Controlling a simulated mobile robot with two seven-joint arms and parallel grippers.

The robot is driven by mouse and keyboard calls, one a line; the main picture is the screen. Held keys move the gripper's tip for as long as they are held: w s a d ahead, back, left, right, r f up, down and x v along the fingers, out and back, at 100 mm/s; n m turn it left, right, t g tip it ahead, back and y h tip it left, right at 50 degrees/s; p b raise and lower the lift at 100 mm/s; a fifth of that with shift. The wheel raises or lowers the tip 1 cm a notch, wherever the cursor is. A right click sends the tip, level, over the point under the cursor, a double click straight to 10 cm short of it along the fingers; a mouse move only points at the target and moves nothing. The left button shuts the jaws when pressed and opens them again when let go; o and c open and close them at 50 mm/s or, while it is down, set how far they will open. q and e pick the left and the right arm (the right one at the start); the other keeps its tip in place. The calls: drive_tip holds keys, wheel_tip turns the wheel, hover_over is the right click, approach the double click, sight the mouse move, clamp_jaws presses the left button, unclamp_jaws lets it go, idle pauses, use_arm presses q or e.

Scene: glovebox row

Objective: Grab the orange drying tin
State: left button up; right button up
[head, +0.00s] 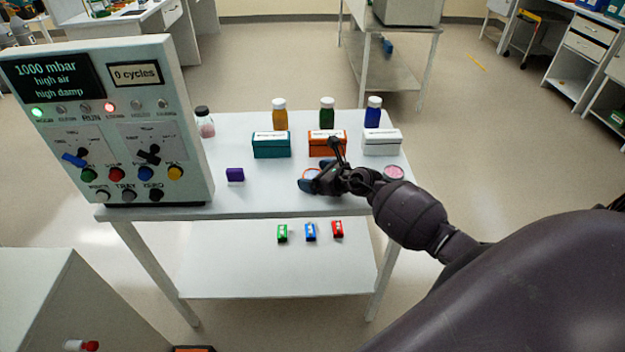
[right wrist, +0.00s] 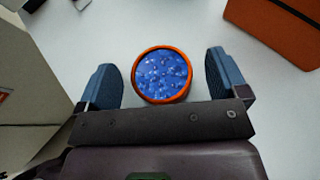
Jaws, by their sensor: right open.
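The orange drying tin (right wrist: 162,76) is a small round tin with an orange rim, filled with blue beads. In the right wrist view it stands on the white table top between the two blue fingers of my right gripper (right wrist: 165,80), with gaps on both sides. The gripper is open and nothing is held. In the head view my right gripper (head: 314,183) is low over the table, and part of the tin (head: 311,173) shows beside its fingers; the rest is hidden. My left gripper is not in view.
Behind the gripper stand teal (head: 271,147), orange (head: 322,146) and white (head: 381,144) boxes with bottles behind them. A pink-filled round tin (head: 394,172) stands right, close to my arm.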

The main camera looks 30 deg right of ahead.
drive_tip(key=shift+w+a+f, duration=0.1)
drive_tip(key=shift+w+f, duration=0.05)
drive_tip(key=shift+w, duration=0.1)
drive_tip(key=c, duration=1)
